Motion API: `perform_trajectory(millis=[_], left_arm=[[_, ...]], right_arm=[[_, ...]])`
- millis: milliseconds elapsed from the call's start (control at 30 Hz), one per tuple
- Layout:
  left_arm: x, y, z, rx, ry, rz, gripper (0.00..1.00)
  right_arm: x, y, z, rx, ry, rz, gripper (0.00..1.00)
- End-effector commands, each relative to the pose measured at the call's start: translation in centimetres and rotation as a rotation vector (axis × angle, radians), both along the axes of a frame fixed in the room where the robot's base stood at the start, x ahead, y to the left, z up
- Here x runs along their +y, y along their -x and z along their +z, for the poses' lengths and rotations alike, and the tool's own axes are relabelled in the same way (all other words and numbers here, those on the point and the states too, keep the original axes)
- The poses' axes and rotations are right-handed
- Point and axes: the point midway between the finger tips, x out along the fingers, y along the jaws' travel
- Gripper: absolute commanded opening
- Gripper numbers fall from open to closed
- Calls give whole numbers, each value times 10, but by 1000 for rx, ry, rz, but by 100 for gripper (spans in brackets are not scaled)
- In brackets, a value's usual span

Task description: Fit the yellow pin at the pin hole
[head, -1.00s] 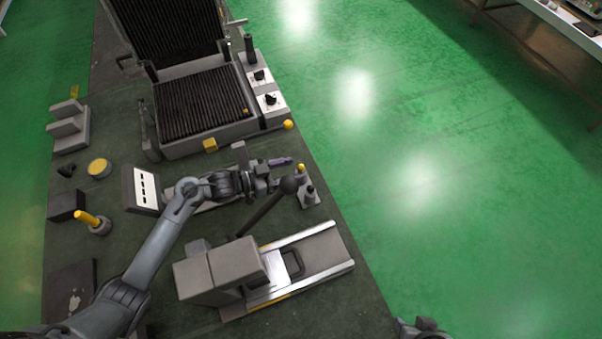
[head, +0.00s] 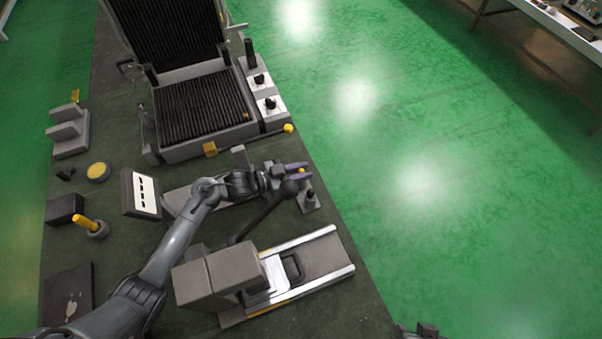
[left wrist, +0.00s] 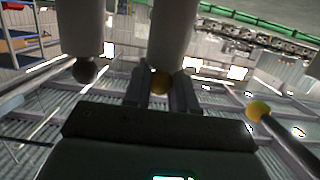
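A small yellow-topped pin (head: 301,170) stands at the grey holder plate (head: 309,207) near the bench's right edge. My left gripper (head: 299,171) is open, its two purplish fingers on either side of this pin. In the left wrist view the yellow round tip (left wrist: 160,82) shows between the dark fingers; I cannot tell if they touch it. A thicker yellow peg (head: 84,220) leans in a round grey base at the bench's left. I cannot make out which opening is the pin hole. My right gripper's fingers are not seen.
A black-knobbed lever (head: 262,215) rises right beside my left gripper. A grey slide machine (head: 220,272) stands in front and a ribbed black heating press (head: 200,105) behind. A yellow ball knob (head: 288,128) is near the press. Green floor (head: 430,180) lies open to the right.

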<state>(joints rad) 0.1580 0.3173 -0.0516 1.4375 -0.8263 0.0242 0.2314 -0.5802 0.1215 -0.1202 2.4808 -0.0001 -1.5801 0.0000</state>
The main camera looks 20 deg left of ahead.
Motion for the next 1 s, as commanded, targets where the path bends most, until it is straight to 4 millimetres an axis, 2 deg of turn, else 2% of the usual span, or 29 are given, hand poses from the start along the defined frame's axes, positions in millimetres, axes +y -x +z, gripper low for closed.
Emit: perform_trajectory(millis=[33,100,333,467,1000], left_arm=[[0,0,0,0,0,0,9],[0,0,0,0,0,0,0],[0,0,0,0,0,0,0],[0,0,7,-2,-1,0,0],[0,0,89,-2,0,-1,0]], right_arm=[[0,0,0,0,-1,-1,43],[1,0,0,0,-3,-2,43],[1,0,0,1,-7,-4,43],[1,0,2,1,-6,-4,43],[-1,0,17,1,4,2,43]])
